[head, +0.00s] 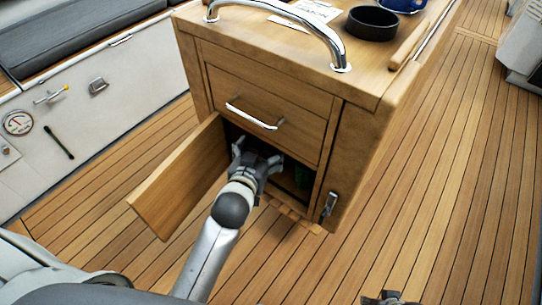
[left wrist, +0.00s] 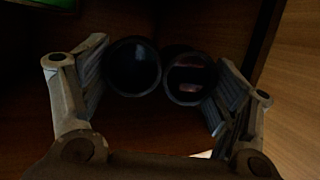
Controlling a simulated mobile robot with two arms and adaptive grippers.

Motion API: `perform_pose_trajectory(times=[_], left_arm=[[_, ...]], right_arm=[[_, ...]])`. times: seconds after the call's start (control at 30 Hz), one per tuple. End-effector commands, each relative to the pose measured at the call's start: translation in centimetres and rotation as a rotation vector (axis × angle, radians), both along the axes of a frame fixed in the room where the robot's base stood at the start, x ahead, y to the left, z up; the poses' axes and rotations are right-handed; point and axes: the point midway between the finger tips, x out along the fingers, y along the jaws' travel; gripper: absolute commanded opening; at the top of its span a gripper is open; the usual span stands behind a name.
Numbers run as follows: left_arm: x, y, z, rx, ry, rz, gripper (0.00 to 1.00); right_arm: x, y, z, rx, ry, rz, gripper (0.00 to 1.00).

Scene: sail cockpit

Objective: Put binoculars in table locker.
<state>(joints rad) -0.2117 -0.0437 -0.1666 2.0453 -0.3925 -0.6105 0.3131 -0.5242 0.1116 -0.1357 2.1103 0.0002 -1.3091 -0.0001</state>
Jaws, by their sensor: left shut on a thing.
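The table locker is the lower compartment of the wooden cockpit table (head: 270,72). Its door (head: 182,178) stands open to the left. My left gripper (head: 258,165) reaches into the opening. In the left wrist view my left gripper (left wrist: 158,85) is shut on the dark binoculars (left wrist: 133,66), with one finger at each outer side of the two barrels. The locker's dark inside surrounds them. Whether the binoculars touch the locker floor cannot be told. In the head view the gripper hides them. My right gripper (head: 388,298) shows only partly at the bottom edge; its fingers are unclear.
A closed drawer (head: 262,105) with a metal handle sits above the opening. A black round holder (head: 371,23) and a blue mug (head: 402,3) are on the tabletop. The teak floor (head: 440,170) at right is clear.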

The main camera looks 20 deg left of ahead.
Motion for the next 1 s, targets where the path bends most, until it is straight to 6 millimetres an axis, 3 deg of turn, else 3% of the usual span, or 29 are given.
perform_pose_trajectory(times=[0.1, 0.5, 0.83, 1.0], left_arm=[[2.3, 0.0, -0.8, 0.000, -0.009, 0.000, 0.38], [5.3, -0.1, -4.8, 0.001, -0.007, -0.001, 0.38], [6.9, -0.1, -6.6, 0.000, -0.008, -0.001, 0.38], [6.9, -0.2, -9.3, 0.001, -0.005, -0.002, 0.38]], right_arm=[[-0.1, -0.1, 1.8, 0.001, -0.013, -0.001, 0.40], [-1.5, -0.4, 7.9, 0.001, -0.043, -0.006, 0.40], [-1.6, -0.4, 7.5, 0.001, -0.043, -0.006, 0.40], [-1.1, -0.2, 6.3, 0.006, -0.067, -0.004, 0.40]])
